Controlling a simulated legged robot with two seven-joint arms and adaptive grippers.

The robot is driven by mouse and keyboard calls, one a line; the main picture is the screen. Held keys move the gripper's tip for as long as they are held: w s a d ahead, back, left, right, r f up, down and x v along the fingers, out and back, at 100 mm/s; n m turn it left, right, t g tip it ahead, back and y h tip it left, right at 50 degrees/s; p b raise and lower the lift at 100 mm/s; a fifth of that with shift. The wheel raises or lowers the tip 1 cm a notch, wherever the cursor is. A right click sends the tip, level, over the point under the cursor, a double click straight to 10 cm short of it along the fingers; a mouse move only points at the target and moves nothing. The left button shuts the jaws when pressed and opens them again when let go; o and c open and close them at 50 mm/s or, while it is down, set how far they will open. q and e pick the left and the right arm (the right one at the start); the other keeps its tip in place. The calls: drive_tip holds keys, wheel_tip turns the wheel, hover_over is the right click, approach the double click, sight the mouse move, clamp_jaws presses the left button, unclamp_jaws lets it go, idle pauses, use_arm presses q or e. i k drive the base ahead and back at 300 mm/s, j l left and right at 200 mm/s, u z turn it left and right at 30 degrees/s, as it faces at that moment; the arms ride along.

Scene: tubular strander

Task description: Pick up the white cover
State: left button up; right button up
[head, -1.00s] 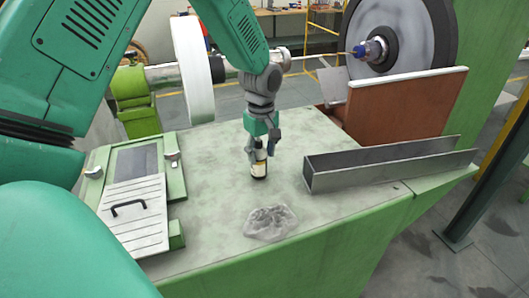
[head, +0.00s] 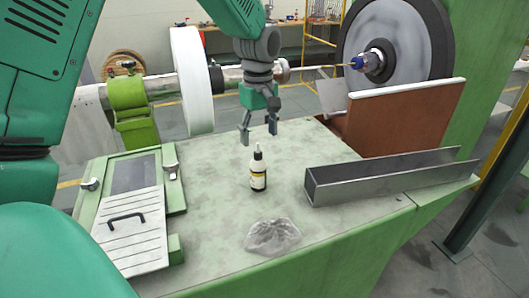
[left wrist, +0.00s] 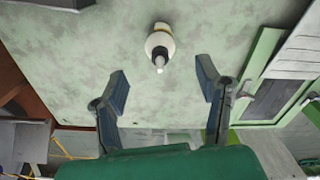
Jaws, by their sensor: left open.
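The white slatted cover (head: 133,224) with a black bar handle (head: 127,216) lies at the left of the green-edged table, partly over a green frame. The bottle stands upright and apart from the fingers. In the left wrist view the open fingers (left wrist: 162,82) show with the bottle (left wrist: 159,44) beyond them, and part of the slatted cover (left wrist: 303,45) is at the right edge. My right gripper is not in view.
A crumpled clear bag (head: 272,236) lies near the table's front. A grey metal channel (head: 390,177) and a brown panel (head: 405,118) stand at the right. A large wheel (head: 395,45) and a white disc (head: 192,80) are behind. The table middle is clear around the bottle.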

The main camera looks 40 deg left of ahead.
sight(130, 227)
drive_tip(key=k+l, duration=0.75)
drive_tip(key=l, duration=0.2)
